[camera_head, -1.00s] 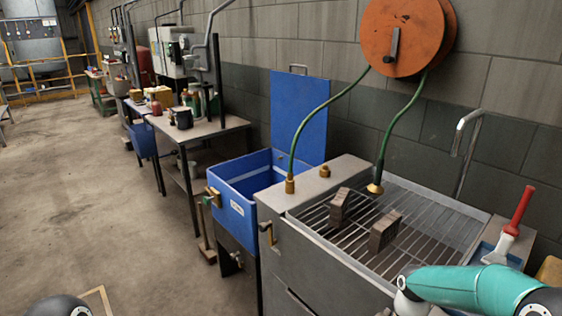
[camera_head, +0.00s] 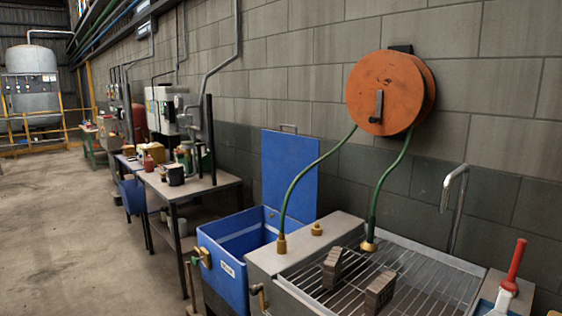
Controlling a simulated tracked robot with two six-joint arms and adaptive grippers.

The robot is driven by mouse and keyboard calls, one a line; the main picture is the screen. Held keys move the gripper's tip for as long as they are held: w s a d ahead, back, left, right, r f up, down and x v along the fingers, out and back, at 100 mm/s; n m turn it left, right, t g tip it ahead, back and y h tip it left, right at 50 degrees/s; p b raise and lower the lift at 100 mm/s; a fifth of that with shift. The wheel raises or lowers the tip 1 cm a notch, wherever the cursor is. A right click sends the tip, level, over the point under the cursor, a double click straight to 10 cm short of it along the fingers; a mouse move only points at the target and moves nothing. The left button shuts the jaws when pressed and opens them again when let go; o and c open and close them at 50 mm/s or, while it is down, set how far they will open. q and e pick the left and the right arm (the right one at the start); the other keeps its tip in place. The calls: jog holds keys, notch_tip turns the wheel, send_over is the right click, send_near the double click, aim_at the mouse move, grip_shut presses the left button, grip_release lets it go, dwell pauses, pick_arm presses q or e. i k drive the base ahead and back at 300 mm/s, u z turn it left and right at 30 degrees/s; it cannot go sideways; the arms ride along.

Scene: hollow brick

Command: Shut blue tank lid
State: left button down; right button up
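The blue tank (camera_head: 223,271) stands left of the metal grated sink unit, with an open top. The lid is open. Neither of my grippers shows in the head view.
A grated metal wash unit (camera_head: 415,290) holds two dark bricks (camera_head: 332,268). Green hoses (camera_head: 305,175) run down from an orange reel (camera_head: 385,93) on the wall, one passing in front of the lid. A cluttered table (camera_head: 205,190) stands further left. The floor (camera_head: 75,240) at left is mostly clear.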

aim_at(285, 156)
jog(key=k, duration=1.15)
jog(key=u, duration=0.4)
jog(key=i, duration=0.5)
jog(key=u, duration=0.85)
jog(key=i, duration=2.8)
jog(key=z, duration=0.85)
jog(key=i, duration=0.9)
jog(key=z, duration=0.6)
jog(key=k, duration=0.9)
jog(key=z, duration=0.05)
